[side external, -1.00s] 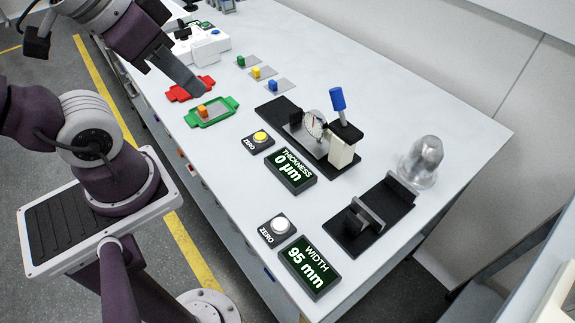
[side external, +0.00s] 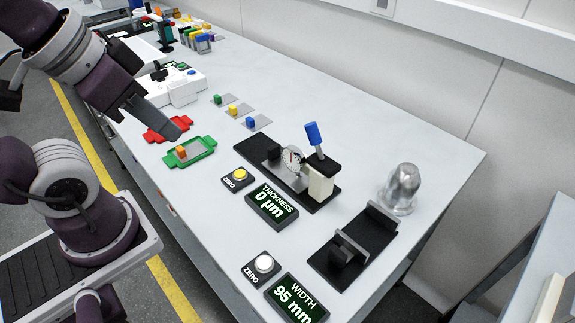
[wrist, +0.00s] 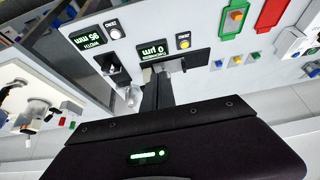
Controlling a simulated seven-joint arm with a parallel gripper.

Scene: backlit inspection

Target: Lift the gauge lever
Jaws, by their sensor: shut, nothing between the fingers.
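The thickness gauge (side external: 292,158) stands on a black base with a round dial and a cream block. Its lever, with a blue handle (side external: 313,134), stands up from the block, tilted slightly. The gauge's display (side external: 271,206) reads 0 µm. My gripper (side external: 178,128) is shut and empty, above the table by the red tray, left of and apart from the lever. In the wrist view my gripper's fingers (wrist: 157,90) partly cover the gauge area, and the lever cannot be made out there.
A green tray (side external: 207,147) holds an orange block (side external: 181,152); a red tray (side external: 154,133) lies behind it. Green, yellow and blue blocks sit on small plates. A width gauge (side external: 330,262), its display (side external: 297,301) and a silver dome lamp (side external: 402,187) stand nearer the front.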

